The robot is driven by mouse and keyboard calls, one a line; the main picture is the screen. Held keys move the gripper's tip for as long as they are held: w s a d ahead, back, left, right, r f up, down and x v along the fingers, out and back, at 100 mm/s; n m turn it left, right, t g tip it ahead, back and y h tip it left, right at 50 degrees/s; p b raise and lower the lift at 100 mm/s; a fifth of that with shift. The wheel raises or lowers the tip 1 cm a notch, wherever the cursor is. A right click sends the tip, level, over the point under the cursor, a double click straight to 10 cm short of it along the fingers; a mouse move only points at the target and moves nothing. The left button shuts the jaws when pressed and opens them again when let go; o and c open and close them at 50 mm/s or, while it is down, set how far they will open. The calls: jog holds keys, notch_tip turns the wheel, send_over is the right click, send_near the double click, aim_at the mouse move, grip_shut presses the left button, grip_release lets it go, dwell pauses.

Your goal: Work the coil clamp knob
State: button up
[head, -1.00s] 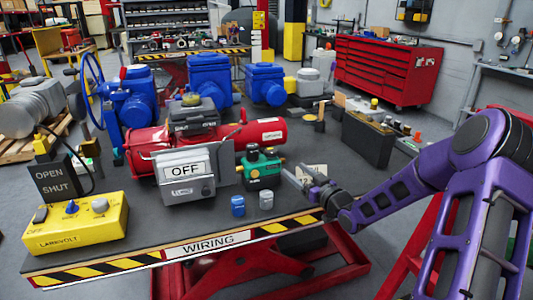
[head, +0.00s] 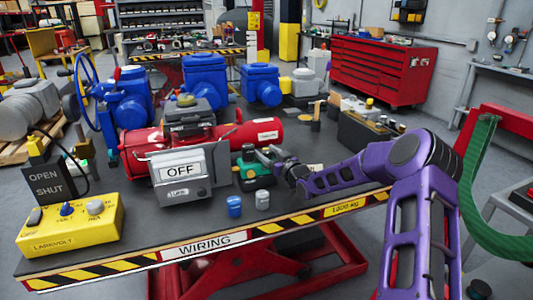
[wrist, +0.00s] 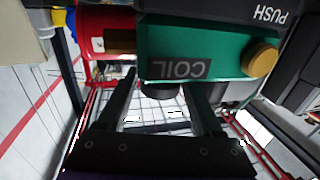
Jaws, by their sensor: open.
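The green coil block (head: 251,174) sits on the bench right of the grey OFF box. In the wrist view the green block (wrist: 190,45) fills the top, with an inverted COIL label. A short dark knob (wrist: 158,90) projects from it below the label. My gripper (wrist: 158,93) is open, one finger on each side of this knob, with visible gaps between. The knob cannot be made out there.
A brass knob (wrist: 262,60) and a dark PUSH part (wrist: 225,10) lie close to the fingers. The grey OFF box (head: 183,175) is left of the block. A blue cap (head: 234,206) and a grey cap (head: 262,200) stand in front. A red tank (head: 255,133) lies behind.

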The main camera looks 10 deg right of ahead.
grip_shut()
jog(key=shift+a+f+h+b, duration=0.1)
jog(key=shift+h+b, duration=0.2)
jog(key=shift+b, duration=0.3)
jog(key=shift+m+t+h+b, duration=0.3)
jog(key=shift+m+b, duration=0.05)
jog(key=shift+m, duration=0.05)
jog(key=shift+m+t+h+b, duration=0.3)
jog(key=shift+m+h+b, duration=0.4)
jog(key=shift+h+b, duration=0.35)
jog(key=shift+a+m+h+b, duration=0.1)
jog(key=shift+m+h+b, duration=0.5)
jog(key=shift+h, duration=0.55)
jog(key=shift+m+h, duration=0.6)
jog(key=shift+h, duration=0.1)
